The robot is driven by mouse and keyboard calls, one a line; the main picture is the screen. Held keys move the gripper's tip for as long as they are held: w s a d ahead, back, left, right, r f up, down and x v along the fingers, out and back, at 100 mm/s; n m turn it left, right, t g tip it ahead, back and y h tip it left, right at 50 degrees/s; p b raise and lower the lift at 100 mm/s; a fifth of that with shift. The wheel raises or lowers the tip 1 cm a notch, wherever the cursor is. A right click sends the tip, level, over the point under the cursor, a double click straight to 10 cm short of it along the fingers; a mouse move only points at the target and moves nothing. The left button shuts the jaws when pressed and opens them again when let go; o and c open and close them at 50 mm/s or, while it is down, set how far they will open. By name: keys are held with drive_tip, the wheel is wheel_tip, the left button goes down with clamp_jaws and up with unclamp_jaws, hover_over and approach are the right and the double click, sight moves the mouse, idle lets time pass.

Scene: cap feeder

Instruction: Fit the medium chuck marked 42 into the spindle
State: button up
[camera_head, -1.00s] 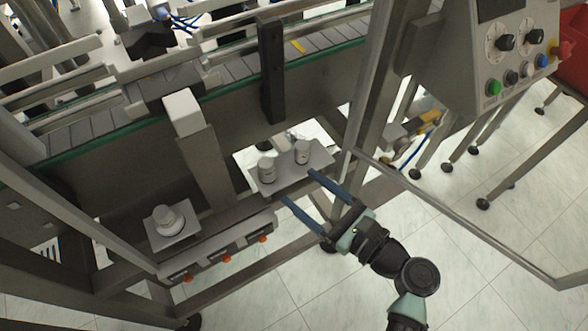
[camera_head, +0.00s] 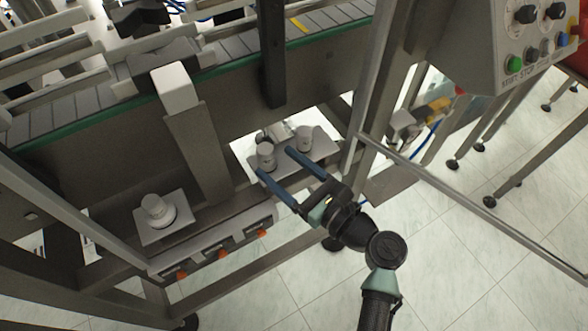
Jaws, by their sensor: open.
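Two pale grey cylindrical chucks stand upright on a flat metal shelf plate (camera_head: 318,157): a left chuck (camera_head: 266,153) and a right chuck (camera_head: 305,138). A third pale chuck (camera_head: 156,208), stepped in shape, stands on a separate square plate (camera_head: 150,236) at the lower left. The markings are too small to read, so I cannot tell which is 42. My gripper (camera_head: 277,161) is open and empty, its long blue fingers reaching in from the lower right. The fingertips lie to either side of the left chuck's near side; contact cannot be judged. I cannot clearly make out the spindle.
A conveyor (camera_head: 230,50) runs above and behind the shelf. A grey upright post (camera_head: 195,140) stands between the two plates, and a slanting frame bar (camera_head: 470,205) lies right of my arm. A control panel (camera_head: 520,40) is at the upper right. Tiled floor is open below.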

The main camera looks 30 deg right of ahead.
sight(265, 148)
drive_tip(key=shift+x, duration=2.35)
clamp_jaws()
drive_tip(key=shift+r, duration=0.1)
drive_tip(key=shift+r+p, duration=1.5)
drive_tip(key=shift+p, duration=0.45)
drive_tip(key=s+r+p, duration=0.2)
drive_tip(key=s+p, duration=0.4)
drive_tip(key=s, duration=0.4)
drive_tip(key=shift+d, duration=0.2)
